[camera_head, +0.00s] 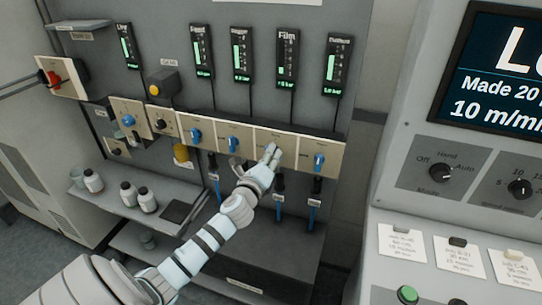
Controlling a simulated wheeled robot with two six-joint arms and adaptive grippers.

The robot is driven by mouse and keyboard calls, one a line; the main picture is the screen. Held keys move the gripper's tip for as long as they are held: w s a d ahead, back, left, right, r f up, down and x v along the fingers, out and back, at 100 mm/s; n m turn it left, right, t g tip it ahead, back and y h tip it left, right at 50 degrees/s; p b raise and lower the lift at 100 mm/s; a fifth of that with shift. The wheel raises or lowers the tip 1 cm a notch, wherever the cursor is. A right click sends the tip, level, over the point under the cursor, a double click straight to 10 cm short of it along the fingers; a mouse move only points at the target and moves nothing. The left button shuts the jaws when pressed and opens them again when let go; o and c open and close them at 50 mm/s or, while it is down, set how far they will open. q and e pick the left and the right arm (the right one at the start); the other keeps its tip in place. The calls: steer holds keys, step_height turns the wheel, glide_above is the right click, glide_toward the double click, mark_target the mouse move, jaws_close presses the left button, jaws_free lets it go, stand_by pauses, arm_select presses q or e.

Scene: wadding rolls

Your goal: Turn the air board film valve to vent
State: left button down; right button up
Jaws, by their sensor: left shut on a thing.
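The air board (222,108) is a grey panel with several black gauges and a row of cream valve plates. The Film gauge (287,57) hangs above the film valve plate (285,140). My left gripper (271,153) is at that plate, shut on the film valve's knob. The gripper covers the knob, so its angle cannot be read. Blue valve knobs show on the neighbouring plates, with one (233,141) to the left and one (319,161) to the right. My right gripper is not in view.
A shelf below holds several small jars (147,199) and a dark flat pad (184,211). Blue hoses (313,205) hang under the valves. A red switch (54,78) is at far left. A console with a screen (500,75) stands close on the right.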

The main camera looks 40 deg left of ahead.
arm_select(q)
steer(key=n+b, duration=0.1)
steer(key=n, duration=0.7)
steer(key=shift+a+f+n+b, duration=0.1)
steer(key=shift+f+n+b, duration=0.1)
steer(key=shift+n+b, duration=0.2)
stand_by(0.4)
steer(key=c, duration=1.6)
jaws_free()
steer(key=shift+o, duration=0.2)
steer(key=v, duration=1.2)
